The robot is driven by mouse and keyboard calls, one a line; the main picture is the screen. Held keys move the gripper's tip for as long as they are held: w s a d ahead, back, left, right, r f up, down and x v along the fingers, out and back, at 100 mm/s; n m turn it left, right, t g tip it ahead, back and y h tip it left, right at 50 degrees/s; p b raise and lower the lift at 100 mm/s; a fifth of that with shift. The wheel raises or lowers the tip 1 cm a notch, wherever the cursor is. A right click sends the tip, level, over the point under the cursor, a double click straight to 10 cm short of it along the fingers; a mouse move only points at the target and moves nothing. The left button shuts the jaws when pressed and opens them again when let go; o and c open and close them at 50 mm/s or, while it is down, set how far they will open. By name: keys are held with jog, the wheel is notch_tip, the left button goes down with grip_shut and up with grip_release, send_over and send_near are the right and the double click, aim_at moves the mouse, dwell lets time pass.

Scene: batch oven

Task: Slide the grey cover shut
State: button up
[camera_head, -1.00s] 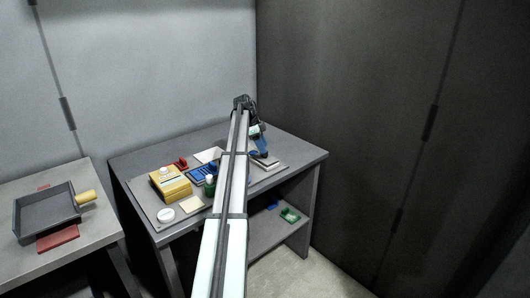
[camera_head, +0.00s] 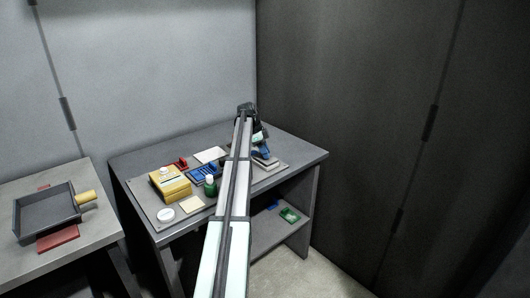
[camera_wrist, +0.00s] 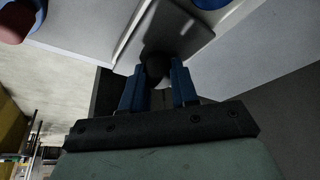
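The grey cover (camera_wrist: 178,28) is a flat plate with a dark round knob (camera_wrist: 156,67) in the wrist view. In the head view the grey cover (camera_head: 268,164) shows at the right end of the work board, partly hidden by my gripper (camera_head: 262,152). In the wrist view the two blue fingers of my gripper (camera_wrist: 158,76) are spread apart, with the knob between or just beyond their tips. I cannot tell whether they touch it. What lies under the cover is hidden.
The board on the table (camera_head: 316,156) holds a yellow box (camera_head: 172,185), a green bottle (camera_head: 210,187), a blue tray (camera_head: 200,175), a red part (camera_head: 181,162) and white pieces. A dark pan (camera_head: 45,212) sits on the left table. A dark wall stands at the right.

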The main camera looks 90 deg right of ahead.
grip_shut()
jog(key=w+d, duration=0.4)
dwell(0.4)
jog(key=o, duration=0.6)
grip_release()
jog(key=shift+c, duration=0.2)
jog(key=shift+r, duration=0.1)
